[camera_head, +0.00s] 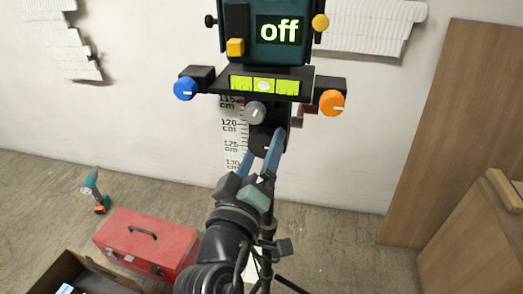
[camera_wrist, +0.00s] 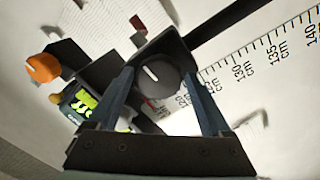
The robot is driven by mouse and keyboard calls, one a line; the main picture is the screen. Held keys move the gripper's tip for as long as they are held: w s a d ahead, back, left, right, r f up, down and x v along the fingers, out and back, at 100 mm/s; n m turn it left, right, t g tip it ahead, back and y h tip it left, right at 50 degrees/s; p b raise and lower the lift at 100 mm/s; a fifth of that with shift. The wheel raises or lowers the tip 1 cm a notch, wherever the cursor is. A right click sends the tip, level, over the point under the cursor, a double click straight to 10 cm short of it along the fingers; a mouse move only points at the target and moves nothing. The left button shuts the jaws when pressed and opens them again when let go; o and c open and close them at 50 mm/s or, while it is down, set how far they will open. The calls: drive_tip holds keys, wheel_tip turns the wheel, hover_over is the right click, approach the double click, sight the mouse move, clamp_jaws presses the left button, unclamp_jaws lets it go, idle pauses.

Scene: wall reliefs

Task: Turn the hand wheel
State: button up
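A round black knob with a white line (camera_wrist: 160,75) sits between my fingers in the wrist view; it is probably the hand wheel. In the head view this dark knob (camera_head: 261,142) is on the tripod column, below a grey knob (camera_head: 255,113). My gripper (camera_head: 264,133) is open, its two blue fingers pointing at the column. In the wrist view the gripper (camera_wrist: 158,77) has one finger on each side of the black knob. I cannot tell whether the fingers touch it.
Above are a device reading "off" (camera_head: 280,30), a blue knob (camera_head: 185,88) and an orange knob (camera_head: 332,102). A measuring scale (camera_head: 231,140) is behind. A red toolbox (camera_head: 146,243), a drill (camera_head: 95,192) and an open box (camera_head: 70,275) are lower left. A wooden panel (camera_head: 455,120) leans right.

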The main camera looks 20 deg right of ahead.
drive_tip(key=shift+o, duration=0.7)
drive_tip(key=r+v, duration=0.1)
drive_tip(key=v, duration=1.2)
drive_tip(key=shift+f+b, duration=0.3)
drive_tip(key=shift+f, duration=0.15)
drive_tip(key=w+a+r+m+t+y, duration=0.1)
drive_tip(key=w+a+r+t+y, duration=0.15)
drive_tip(key=r, duration=0.55)
drive_tip(key=w+a+r+m+t+y, duration=0.1)
drive_tip(key=w+r+m+t+y, duration=0.15)
drive_tip(key=r, duration=0.55)
drive_tip(key=s+a+r+t+y+p, duration=0.1)
drive_tip(key=s+r+t+y+p, duration=0.1)
drive_tip(key=r+p, duration=0.6)
drive_tip(key=s+a+r+n+t+y+p, duration=0.1)
drive_tip(key=r+p, duration=0.8)
drive_tip(key=r, duration=1.2)
drive_tip(key=s+a+r+t+y+p, duration=0.2)
drive_tip(key=r+p, duration=0.7)
drive_tip(key=r, duration=0.5)
drive_tip(key=shift+s+a+r+t+y, duration=0.2)
drive_tip(key=shift+s+r+t+y, duration=0.4)
drive_tip(key=shift+t, duration=0.6)
